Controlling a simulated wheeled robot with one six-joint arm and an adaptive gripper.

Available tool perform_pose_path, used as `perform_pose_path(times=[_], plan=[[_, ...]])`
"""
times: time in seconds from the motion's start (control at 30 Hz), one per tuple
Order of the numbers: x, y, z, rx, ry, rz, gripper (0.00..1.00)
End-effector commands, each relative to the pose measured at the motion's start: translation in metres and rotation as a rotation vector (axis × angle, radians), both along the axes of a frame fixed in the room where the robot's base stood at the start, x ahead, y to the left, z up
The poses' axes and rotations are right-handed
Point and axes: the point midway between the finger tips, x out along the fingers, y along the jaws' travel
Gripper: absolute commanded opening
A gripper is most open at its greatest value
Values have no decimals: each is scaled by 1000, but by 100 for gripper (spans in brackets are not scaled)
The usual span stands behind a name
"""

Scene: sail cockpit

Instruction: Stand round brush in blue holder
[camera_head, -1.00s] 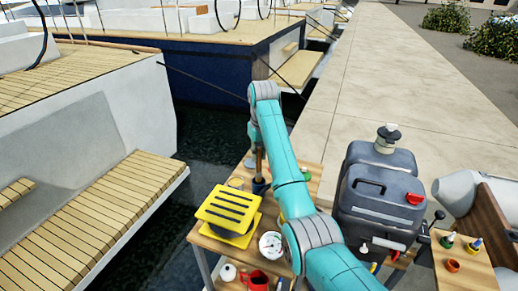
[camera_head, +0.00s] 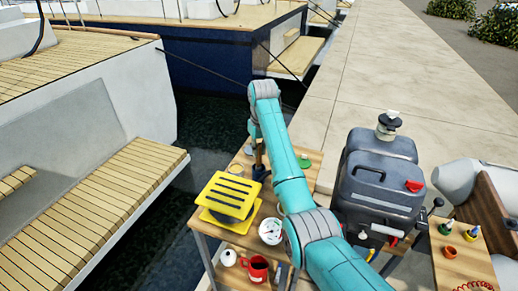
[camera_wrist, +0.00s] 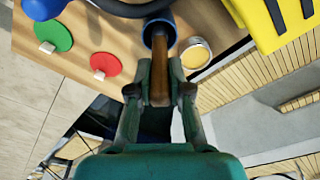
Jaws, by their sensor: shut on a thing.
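The round brush shows as a brown wooden handle (camera_wrist: 160,72) between the fingers of my gripper (camera_wrist: 160,92), which is shut on it. The handle also shows upright in the head view (camera_head: 259,157). The blue holder (camera_wrist: 150,27) is a round cup at the far end of the brush. In the wrist view the brush's far end overlaps the holder's opening. I cannot tell how deep it sits, and its bristles are hidden. In the head view the dark blue holder (camera_head: 262,175) stands on the wooden tabletop, directly below my gripper (camera_head: 257,146).
A yellow slotted block (camera_head: 229,196) stands left of the holder. A round tin (camera_wrist: 196,54), a red disc (camera_wrist: 106,66) and a green disc (camera_wrist: 51,34) lie close by.

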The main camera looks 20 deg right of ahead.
Motion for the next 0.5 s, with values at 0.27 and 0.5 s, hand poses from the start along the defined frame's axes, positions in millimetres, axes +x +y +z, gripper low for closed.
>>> perform_pose_path(times=[0.27, 0.5], plan=[[0, 0, 0, 0, 0, 0, 48], [0, 0, 1, 0, 0, 0, 48]])
